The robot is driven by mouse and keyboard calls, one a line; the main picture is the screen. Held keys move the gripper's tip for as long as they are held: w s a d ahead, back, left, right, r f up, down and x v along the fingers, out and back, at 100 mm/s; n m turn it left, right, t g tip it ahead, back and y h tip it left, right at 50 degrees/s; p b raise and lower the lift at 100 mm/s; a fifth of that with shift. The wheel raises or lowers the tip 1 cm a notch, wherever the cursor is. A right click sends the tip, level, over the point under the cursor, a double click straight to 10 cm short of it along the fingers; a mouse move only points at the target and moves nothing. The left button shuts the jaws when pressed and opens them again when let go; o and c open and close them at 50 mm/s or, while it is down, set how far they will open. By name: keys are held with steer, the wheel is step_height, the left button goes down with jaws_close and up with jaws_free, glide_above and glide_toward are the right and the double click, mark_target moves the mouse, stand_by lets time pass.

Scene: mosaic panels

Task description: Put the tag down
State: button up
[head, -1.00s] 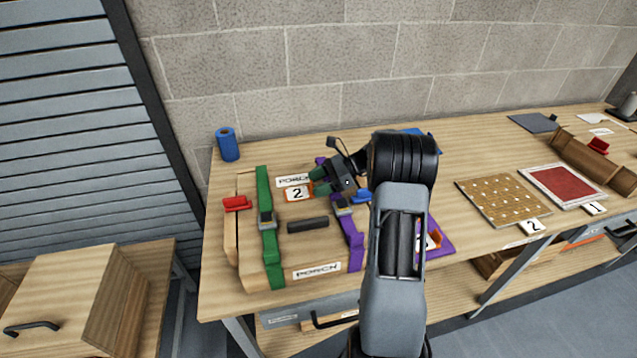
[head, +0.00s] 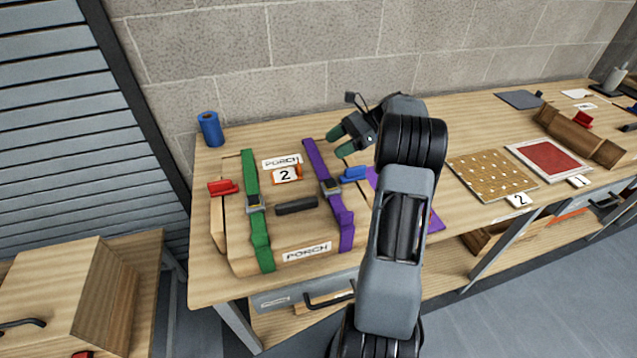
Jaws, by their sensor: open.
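The tag (head: 286,174), white with a black 2 and an orange edge, lies on top of a wooden case labelled PORCH (head: 290,226). It sits just below the upper PORCH label, between a green strap (head: 258,205) and a purple strap (head: 325,185). My gripper (head: 340,140) is open, with green fingertips, above and to the right of the tag and apart from it. Nothing shows between its fingers.
A red clamp (head: 222,187) and a blue clamp (head: 354,174) flank the case. A blue roll (head: 210,129) stands at the back left. Right of my arm lie a dotted panel (head: 490,175) and a red panel (head: 548,160). The wall is close behind.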

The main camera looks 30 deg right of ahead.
steer(key=s+a+r+n+g+h, duration=0.25)
steer(key=s+a+n+h, duration=0.3)
steer(key=a, duration=0.65)
steer(key=s+a+f+n+t+h, duration=0.1)
steer(key=s+a+n+t+h, duration=0.3)
steer(key=s+n, duration=1)
steer(key=a+h, duration=0.3)
steer(key=shift+a+f, duration=0.2)
steer(key=shift+f, duration=0.2)
